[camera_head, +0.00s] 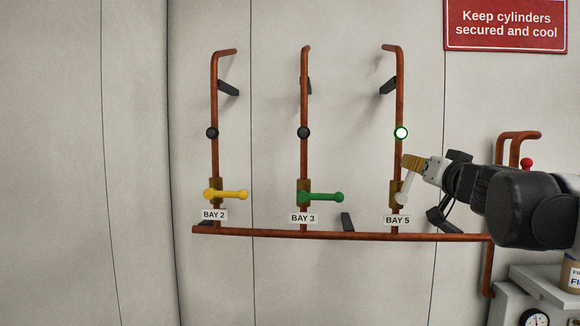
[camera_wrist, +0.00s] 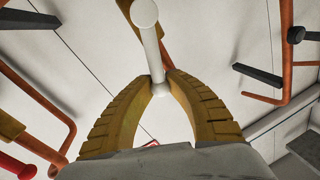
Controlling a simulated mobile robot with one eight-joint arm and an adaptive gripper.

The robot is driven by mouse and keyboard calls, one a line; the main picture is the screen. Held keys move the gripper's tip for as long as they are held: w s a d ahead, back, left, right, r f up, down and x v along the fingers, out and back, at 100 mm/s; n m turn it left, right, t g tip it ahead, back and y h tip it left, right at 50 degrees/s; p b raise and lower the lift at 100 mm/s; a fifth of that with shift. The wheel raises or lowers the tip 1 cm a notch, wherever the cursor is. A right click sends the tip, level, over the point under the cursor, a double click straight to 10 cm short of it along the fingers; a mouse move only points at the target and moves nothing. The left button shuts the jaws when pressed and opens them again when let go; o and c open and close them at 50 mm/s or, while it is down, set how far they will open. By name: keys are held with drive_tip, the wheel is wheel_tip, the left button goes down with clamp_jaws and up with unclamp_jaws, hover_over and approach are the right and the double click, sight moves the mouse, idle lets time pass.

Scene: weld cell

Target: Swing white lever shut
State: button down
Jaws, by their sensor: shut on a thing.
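The white lever (camera_head: 404,188) is on the brass valve body above the BAY 5 label. It tilts steeply up and to the right from its pivot. My gripper (camera_head: 408,164) comes in from the right, with its yellow fingers at the lever's upper end. In the wrist view, the white lever (camera_wrist: 152,45) runs down between the two ridged fingers. My gripper (camera_wrist: 161,77) is shut on it near its knobbed end. The knob itself shows just inside the fingers. In the head view, the fingers hide the lever's tip.
The yellow lever (camera_head: 228,194) at BAY 2 and the green lever (camera_head: 322,196) at BAY 3 lie level. The BAY 5 indicator (camera_head: 401,132) glows white-green; the other two are dark. A copper manifold pipe (camera_head: 340,235) runs below. A red knob (camera_head: 526,162) stands right, behind my arm.

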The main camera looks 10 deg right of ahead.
drive_tip(key=s+d+f+m+h+b, duration=0.1)
drive_tip(key=d+f+m+h+b, duration=0.3)
drive_tip(key=m, duration=1.2)
drive_tip(key=shift+s+d+f+m+t+b, duration=0.3)
drive_tip(key=shift+d+f+b, duration=0.65)
drive_tip(key=shift+f, duration=1.05)
drive_tip(key=shift+a, duration=0.15)
drive_tip(key=c, duration=1.4)
unclamp_jaws()
drive_tip(key=shift+a, duration=0.15)
drive_tip(key=v, duration=1.2)
